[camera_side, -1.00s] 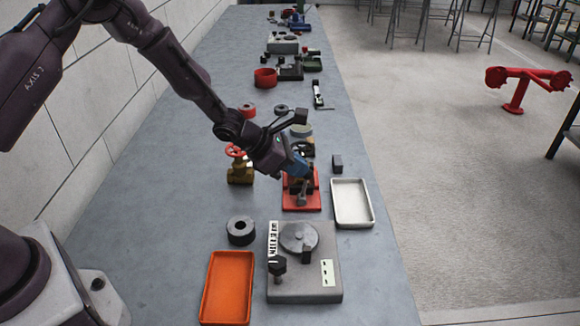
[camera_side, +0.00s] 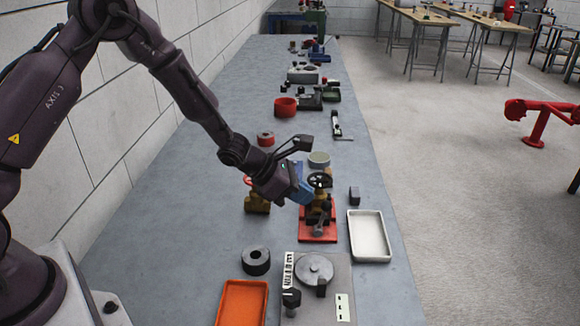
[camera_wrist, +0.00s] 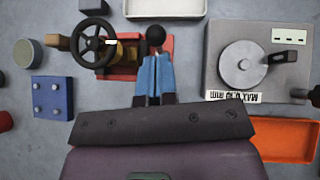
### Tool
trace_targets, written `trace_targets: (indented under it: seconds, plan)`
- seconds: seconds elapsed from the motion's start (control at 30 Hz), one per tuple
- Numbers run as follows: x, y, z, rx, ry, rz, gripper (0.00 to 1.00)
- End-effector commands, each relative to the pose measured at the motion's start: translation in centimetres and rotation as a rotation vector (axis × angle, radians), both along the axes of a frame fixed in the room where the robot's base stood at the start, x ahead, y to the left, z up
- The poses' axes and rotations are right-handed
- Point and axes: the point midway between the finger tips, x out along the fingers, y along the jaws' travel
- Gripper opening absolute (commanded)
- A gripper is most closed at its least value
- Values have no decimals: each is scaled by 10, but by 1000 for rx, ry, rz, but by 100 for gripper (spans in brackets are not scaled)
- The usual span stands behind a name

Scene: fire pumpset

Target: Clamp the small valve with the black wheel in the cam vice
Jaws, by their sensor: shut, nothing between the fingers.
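The small valve with the black wheel (camera_side: 320,180) stands upright at the red cam vice (camera_side: 318,236). In the wrist view the black wheel (camera_wrist: 97,42) is left of my fingers, with a bit of brass body showing beside it, over the red vice base (camera_wrist: 125,72). The vice's lever has a black ball knob (camera_wrist: 156,35) just beyond my fingertips. My gripper (camera_side: 308,194) is shut and empty, its blue fingers (camera_wrist: 154,72) together at the lever. Whether they touch it I cannot tell. The jaws' grip on the valve is hidden.
A larger brass valve with a red wheel (camera_side: 257,200) stands left of the vice, partly behind my gripper. A white tray (camera_side: 369,236) is to the right. A grey fixture with a round disc (camera_side: 314,270), a black ring (camera_side: 256,260) and an orange tray (camera_side: 242,304) are nearer.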

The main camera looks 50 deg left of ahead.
Motion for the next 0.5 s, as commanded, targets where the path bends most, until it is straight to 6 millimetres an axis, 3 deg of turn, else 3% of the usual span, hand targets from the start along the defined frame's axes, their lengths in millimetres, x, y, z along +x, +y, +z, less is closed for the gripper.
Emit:
trace_targets:
  seconds: [0.3,0.5]
  plan:
    - [-27,16,64,1,-7,0,0]
    - [-37,20,88,1,-4,-1,0]
